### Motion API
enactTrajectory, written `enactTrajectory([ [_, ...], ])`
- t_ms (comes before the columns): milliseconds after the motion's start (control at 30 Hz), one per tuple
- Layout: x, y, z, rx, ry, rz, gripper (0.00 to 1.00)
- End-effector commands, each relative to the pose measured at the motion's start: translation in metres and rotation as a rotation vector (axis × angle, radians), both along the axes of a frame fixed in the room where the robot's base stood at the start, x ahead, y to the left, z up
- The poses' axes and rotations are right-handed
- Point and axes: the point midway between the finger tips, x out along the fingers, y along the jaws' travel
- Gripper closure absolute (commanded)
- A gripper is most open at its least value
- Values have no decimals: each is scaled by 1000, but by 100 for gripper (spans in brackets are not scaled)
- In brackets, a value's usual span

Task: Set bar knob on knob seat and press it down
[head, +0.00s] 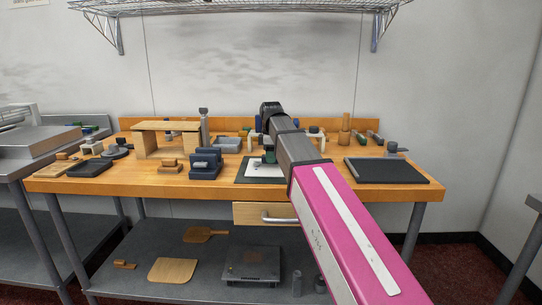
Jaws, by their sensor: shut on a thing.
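My arm reaches over the wooden workbench, and its dark end is above a black mat with a white plate (262,171). My gripper (268,155) points down there, partly hidden behind my own arm link. It is shut on a small dark piece, which I take to be the bar knob; its shape is too small and too covered to make out. The knob seat cannot be told apart clearly; the area at the plate's far edge is hidden by my arm. I cannot tell whether the held piece touches anything below it.
A wooden bridge-like stand (167,127), a dark blue block holder (205,164) and a grey tray (228,145) stand left of the mat. A dark flat board (388,171) lies at the right. A drawer (264,214) sits under the bench's front edge. A wire shelf (240,7) hangs above.

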Motion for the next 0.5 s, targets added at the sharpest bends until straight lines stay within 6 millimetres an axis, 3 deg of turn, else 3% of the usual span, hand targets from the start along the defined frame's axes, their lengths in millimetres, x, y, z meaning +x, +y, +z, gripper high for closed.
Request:
enactTrajectory([
  [500, 0, 0, -12, 0, 1, 0, 95],
])
